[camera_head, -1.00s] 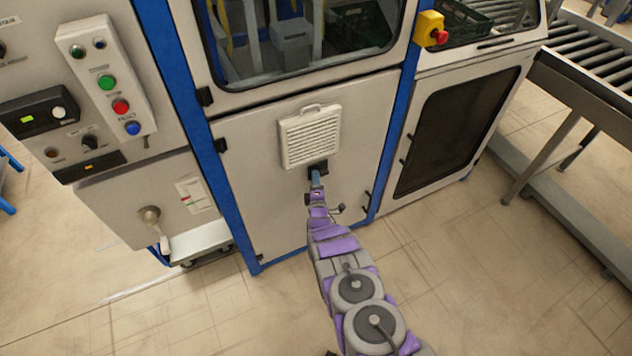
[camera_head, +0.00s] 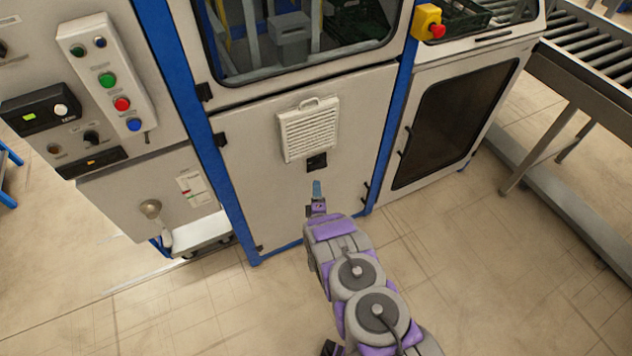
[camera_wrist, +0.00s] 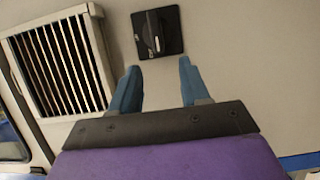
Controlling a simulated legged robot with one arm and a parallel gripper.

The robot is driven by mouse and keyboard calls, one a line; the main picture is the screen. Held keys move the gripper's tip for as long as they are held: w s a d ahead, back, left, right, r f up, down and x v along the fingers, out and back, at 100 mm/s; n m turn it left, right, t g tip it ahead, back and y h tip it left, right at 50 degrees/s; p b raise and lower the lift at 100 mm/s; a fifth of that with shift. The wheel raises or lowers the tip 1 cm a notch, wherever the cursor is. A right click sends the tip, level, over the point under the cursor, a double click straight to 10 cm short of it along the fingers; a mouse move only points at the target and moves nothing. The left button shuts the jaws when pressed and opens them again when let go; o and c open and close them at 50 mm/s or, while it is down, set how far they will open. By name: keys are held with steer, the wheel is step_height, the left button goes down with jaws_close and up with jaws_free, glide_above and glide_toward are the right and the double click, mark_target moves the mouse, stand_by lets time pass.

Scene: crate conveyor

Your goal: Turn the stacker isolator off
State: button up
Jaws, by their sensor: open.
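The stacker isolator is a small black rotary switch (camera_head: 317,161) on the grey machine panel, just below a white vent. In the wrist view the switch (camera_wrist: 157,31) is a dark square plate with a round knob and a pale mark pointing down, slightly tilted in the picture. My gripper (camera_head: 317,188) is below the switch in the head view, apart from it. In the wrist view my gripper (camera_wrist: 158,82) has its two blue fingers spread wide with nothing between them, and the switch lies beyond the fingertips.
The white louvred vent (camera_head: 308,131) with a handle is fixed above the switch, and it shows at left in the wrist view (camera_wrist: 62,62). A control box with coloured buttons (camera_head: 107,80) is at left. A yellow box with a red button (camera_head: 428,22) is at upper right. The floor around is clear.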

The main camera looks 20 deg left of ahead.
steer(key=p+v, duration=0.1)
steer(key=v, duration=0.7)
steer(key=shift+s, duration=0.4)
steer(key=shift+d+f, duration=0.1)
steer(key=shift+d, duration=0.05)
